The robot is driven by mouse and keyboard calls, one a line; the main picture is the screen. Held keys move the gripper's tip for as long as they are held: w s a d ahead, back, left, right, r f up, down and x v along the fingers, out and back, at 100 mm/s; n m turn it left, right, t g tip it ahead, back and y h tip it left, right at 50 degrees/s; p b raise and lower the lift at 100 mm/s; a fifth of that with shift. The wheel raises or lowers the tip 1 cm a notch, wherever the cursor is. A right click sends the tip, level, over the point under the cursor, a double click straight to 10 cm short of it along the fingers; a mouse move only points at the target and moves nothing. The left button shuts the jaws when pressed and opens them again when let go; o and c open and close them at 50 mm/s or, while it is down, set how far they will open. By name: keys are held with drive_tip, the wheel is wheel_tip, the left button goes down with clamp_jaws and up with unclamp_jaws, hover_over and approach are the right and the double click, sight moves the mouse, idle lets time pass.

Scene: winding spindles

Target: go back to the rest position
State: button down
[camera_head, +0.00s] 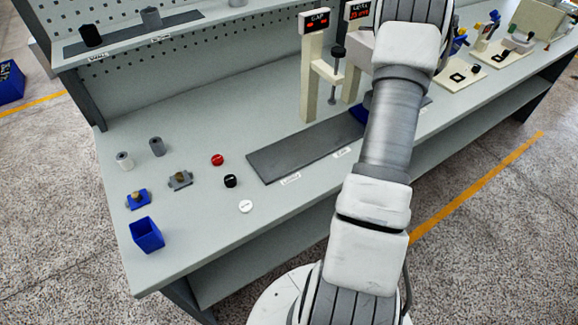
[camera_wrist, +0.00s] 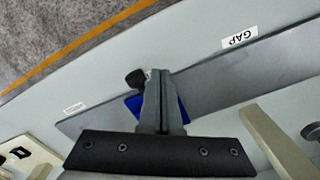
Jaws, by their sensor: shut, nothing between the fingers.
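My gripper (camera_wrist: 161,103) shows in the wrist view, pointing down over the dark grey strip on the bench, its fingers together with nothing between them. In the head view my arm hides it. A blue block-like part (camera_wrist: 178,112) with a dark knob (camera_wrist: 135,78) lies behind the fingers in the wrist view, partly hidden by them. A bit of blue (camera_head: 359,113) also shows beside my arm in the head view. I cannot tell whether the fingers touch it.
The dark strip (camera_head: 310,150) runs along the bench. A cream gauge post (camera_head: 313,80) marked GAP stands behind it. Red, black and white caps, grey cylinders, small knobbed parts and a blue bin (camera_head: 147,236) are at the left. More fixtures (camera_head: 466,77) stand at the right.

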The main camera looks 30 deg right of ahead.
drive_tip(key=shift+w+d+r, duration=0.15)
drive_tip(key=shift+w+r, duration=0.05)
drive_tip(key=shift+r, duration=0.45)
